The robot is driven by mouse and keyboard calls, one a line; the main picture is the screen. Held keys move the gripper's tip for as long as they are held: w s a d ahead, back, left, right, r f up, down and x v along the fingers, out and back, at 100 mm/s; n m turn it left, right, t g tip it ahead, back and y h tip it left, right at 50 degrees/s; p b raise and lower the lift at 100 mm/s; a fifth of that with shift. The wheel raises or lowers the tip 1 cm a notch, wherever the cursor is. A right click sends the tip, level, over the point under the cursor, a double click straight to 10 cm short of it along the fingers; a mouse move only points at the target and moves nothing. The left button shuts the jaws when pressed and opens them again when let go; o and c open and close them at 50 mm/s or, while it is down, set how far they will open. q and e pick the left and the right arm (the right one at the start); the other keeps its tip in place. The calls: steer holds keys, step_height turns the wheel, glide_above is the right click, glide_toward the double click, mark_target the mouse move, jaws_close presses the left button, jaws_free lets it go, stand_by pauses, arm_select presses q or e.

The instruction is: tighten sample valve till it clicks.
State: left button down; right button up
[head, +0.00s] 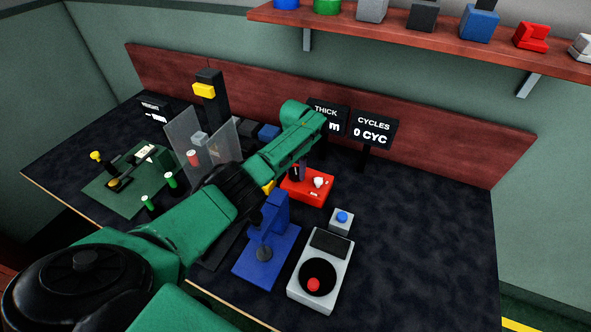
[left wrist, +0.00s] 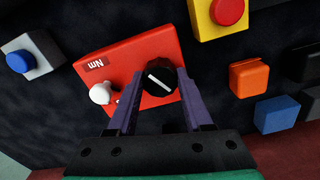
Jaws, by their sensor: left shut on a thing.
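A red box (head: 303,193) stands on the dark bench in the head view, below my left arm. In the left wrist view the red box (left wrist: 120,62) carries a label reading "Nm", a white knob (left wrist: 100,94) and a black round knob (left wrist: 160,76) with a white pointer line. The black knob appears to be the sample valve. My left gripper (left wrist: 160,73) has its two purple fingers on either side of the black knob, shut on it. In the head view my arm partly hides this contact. My right gripper is in neither view.
A blue stand (head: 270,250) and a grey device with a round black well (head: 330,245) stand in front of the red box. A clear panel (head: 185,140) stands left of my arm. Signs, one reading "0 CYC" (head: 371,134), stand behind. The bench's right side is clear.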

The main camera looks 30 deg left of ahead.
mark_target(296, 171)
arm_select(q)
steer(key=shift+m, duration=1.2)
steer(key=shift+c, duration=1.5)
jaws_free()
step_height(296, 171, up, 15)
steer(key=shift+f, duration=0.2)
